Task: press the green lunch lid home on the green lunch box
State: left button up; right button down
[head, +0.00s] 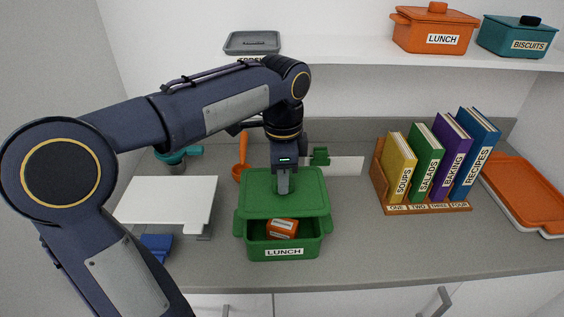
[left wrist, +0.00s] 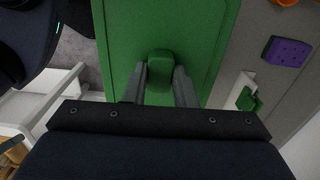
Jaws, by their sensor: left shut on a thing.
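The green lunch box (head: 284,252) stands on the counter with its LUNCH label facing the front. An orange item with a white label (head: 282,228) lies inside it. The green lunch lid (head: 262,203) is over the back of the box and the front opening is uncovered. I cannot tell whether the lid touches the rim. My left gripper (head: 283,190) points down and is shut on the lid's knob; the lid (left wrist: 205,60) and its knob (left wrist: 160,72) between the fingers (left wrist: 160,88) also show in the left wrist view. My right gripper is not in view.
A white raised board (head: 168,200) stands left of the box, with a blue item (head: 157,247) by it. An orange utensil (head: 240,158) lies behind. A book rack (head: 425,208) and an orange tray (head: 525,185) are on the right. Counter right of the box is clear.

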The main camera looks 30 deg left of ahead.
aim_at(282, 197)
pick_arm(q)
jog(key=shift+s+r, duration=0.1)
dwell(0.3)
jog(key=shift+f+b, duration=1.8)
jog(key=shift+f, duration=1.2)
jog(key=shift+f, duration=1.15)
jog(key=o, duration=0.9)
